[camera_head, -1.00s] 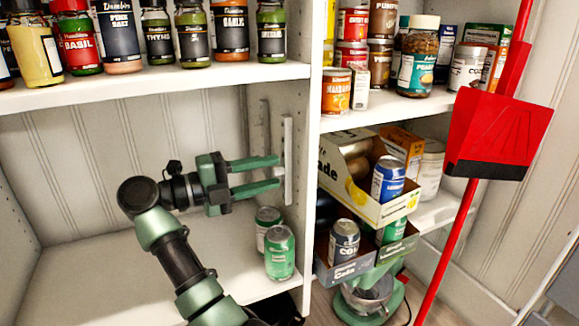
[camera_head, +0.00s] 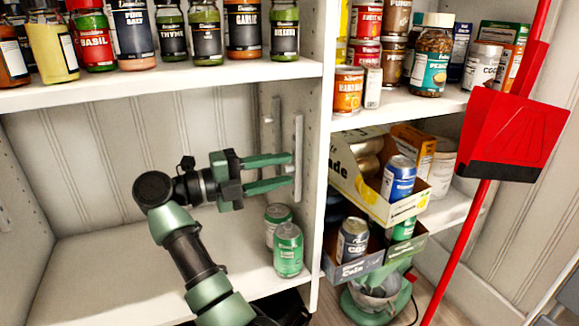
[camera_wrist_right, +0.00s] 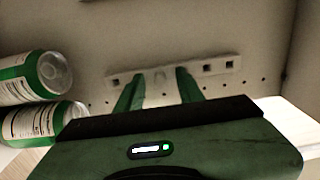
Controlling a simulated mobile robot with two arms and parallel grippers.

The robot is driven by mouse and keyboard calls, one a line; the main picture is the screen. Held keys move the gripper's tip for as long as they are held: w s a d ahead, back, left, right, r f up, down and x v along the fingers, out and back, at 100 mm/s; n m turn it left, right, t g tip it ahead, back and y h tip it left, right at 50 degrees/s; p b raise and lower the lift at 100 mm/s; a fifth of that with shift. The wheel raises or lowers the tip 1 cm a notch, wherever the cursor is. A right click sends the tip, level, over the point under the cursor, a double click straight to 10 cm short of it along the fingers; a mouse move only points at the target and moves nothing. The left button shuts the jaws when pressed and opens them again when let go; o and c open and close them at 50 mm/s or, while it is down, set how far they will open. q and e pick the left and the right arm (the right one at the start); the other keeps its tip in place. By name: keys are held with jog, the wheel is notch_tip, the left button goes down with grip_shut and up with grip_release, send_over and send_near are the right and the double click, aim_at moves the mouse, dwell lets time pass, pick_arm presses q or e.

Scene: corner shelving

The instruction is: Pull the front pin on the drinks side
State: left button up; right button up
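The drinks side is the cabinet's right inner wall, above two green cans (camera_head: 288,250) (camera_head: 278,222). A front slotted metal strip (camera_head: 299,150) and a rear strip (camera_head: 277,130) run up this wall. My right gripper (camera_head: 291,170) is at the front strip, its two green fingers apart. In the right wrist view the fingers (camera_wrist_right: 160,77) point at the strip (camera_wrist_right: 222,66), which has square slots. A small pale shape (camera_wrist_right: 160,74) shows between the fingertips; I cannot tell whether it is the pin or whether the fingers touch it. My left gripper is not in view.
Jars (camera_head: 135,35) stand on the shelf board (camera_head: 150,88) above my arm. Right of the divider (camera_head: 322,150) are drink boxes (camera_head: 395,208) and tins. A red dustpan (camera_head: 510,130) hangs in front at the right. The lower left bay is open.

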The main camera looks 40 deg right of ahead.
jog(key=shift+p, duration=0.3)
grip_shut()
dwell(0.3)
jog(key=shift+a, duration=0.1)
dwell(1.3)
